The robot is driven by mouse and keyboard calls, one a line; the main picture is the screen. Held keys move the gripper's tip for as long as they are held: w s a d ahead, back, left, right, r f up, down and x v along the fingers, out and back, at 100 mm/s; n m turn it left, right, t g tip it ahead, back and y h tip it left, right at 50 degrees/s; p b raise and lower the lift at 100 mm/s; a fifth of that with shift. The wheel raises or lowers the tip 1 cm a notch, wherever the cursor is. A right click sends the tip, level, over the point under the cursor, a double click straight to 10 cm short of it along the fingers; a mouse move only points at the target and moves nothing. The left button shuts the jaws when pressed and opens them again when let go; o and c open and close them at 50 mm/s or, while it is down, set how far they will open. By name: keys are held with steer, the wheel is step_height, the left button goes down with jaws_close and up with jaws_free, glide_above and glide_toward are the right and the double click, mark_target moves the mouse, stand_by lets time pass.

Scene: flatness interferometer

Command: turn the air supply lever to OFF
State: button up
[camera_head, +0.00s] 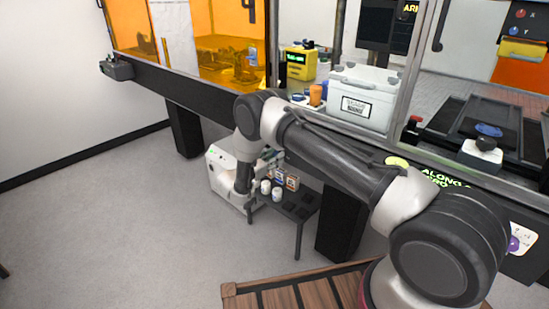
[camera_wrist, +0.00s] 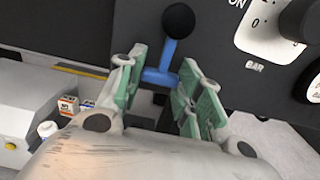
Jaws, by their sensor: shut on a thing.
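The air supply lever (camera_wrist: 168,56) shows in the wrist view as a blue stem with a round black knob (camera_wrist: 178,20) at its upper end. My gripper (camera_wrist: 163,66) has its green-padded fingers on either side of the blue part, shut on it below the knob. The knob stands clear above the fingertips. An "ON" label is partly visible to the right of the lever; no OFF label shows. In the head view my gripper (camera_head: 271,156) is low under the bench front, and the lever cannot be made out there.
Small boxes and white bottles stand on a low dark table (camera_head: 300,206). A white cabinet (camera_head: 226,178) stands left of it. Open floor lies left.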

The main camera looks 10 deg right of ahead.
steer(key=shift+a, duration=0.1)
steer(key=o, duration=1)
steer(key=v, duration=1.2)
